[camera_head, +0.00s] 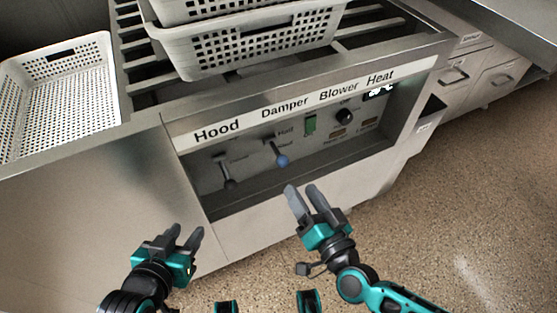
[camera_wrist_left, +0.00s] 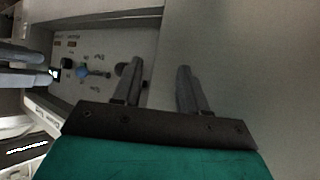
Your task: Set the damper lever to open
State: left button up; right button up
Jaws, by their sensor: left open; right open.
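The damper lever (camera_head: 282,160) has a blue knob and sits in the recessed control panel under the "Damper" label. Its arm slants down and right from its pivot; the small print beside it is too blurred to read surely. The blue knob also shows in the left wrist view (camera_wrist_left: 82,72). My right gripper (camera_head: 302,190) is open and empty, just below and right of the blue knob, apart from it in the picture. My left gripper (camera_head: 187,231) is open and empty in front of the cabinet, lower left of the panel. Its two fingers show apart in the left wrist view (camera_wrist_left: 158,68).
A dark-knobbed lever (camera_head: 230,184) hangs under "Hood", left of the damper lever. White perforated baskets stand on the slatted top (camera_head: 245,45) and at left (camera_head: 60,105). The floor (camera_head: 470,190) is clear.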

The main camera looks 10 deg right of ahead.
aim_at(278, 153)
jog(key=b+x, duration=0.2)
jog(key=x, duration=0.9)
jog(key=shift+w+a, duration=0.15)
jog(key=shift+w, duration=0.15)
pick_arm(q)
jog(key=shift+d+f, duration=0.45)
jog(key=shift+f, duration=0.25)
pick_arm(e)
jog(key=shift+w+a, duration=0.1)
jog(key=shift+w, duration=0.25)
jog(key=c, duration=0.6)
pick_arm(q)
jog(key=shift+a, duration=0.15)
pick_arm(e)
grip_shut()
